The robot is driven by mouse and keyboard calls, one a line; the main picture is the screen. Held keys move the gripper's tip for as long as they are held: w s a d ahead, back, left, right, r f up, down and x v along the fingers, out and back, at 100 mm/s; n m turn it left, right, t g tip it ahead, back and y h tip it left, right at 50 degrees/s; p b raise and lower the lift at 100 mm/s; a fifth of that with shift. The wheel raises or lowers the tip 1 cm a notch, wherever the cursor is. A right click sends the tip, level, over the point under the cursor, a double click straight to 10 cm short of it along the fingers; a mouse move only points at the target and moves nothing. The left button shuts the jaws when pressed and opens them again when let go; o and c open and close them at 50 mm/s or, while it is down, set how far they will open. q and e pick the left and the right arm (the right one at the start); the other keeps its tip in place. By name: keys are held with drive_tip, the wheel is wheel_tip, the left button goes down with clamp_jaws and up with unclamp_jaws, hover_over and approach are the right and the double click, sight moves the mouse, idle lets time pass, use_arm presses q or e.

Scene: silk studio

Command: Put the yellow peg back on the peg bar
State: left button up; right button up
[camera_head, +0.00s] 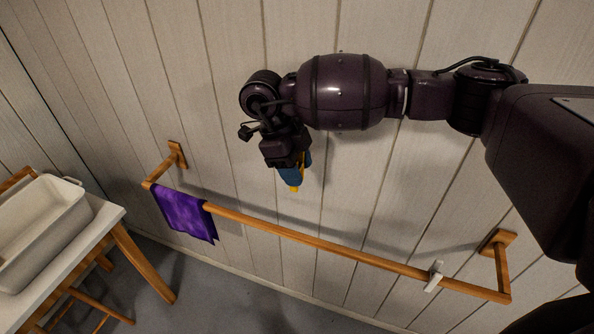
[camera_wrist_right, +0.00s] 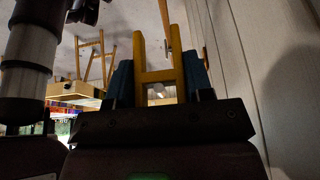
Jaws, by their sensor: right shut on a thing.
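The yellow peg (camera_wrist_right: 158,76) is between the blue fingertips of my right gripper (camera_wrist_right: 158,88) in the wrist view, its two prongs pointing away from the gripper. In the head view my right gripper (camera_head: 291,175) points down, shut on the peg, and only small yellow bits of the peg (camera_head: 295,189) show. The wooden peg bar (camera_head: 330,249) runs along the wall, lower in the picture than the gripper. The peg looks apart from it. My left gripper is not in view.
A purple cloth (camera_head: 184,213) hangs over the bar's left end. A white peg (camera_head: 434,276) sits on the bar near its right end. Wall brackets (camera_head: 499,242) hold the bar. A white basin (camera_head: 42,228) stands on a table (camera_head: 98,216) at left. The bar's middle is clear.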

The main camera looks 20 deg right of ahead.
drive_tip(key=shift+r, duration=1.35)
idle(0.3)
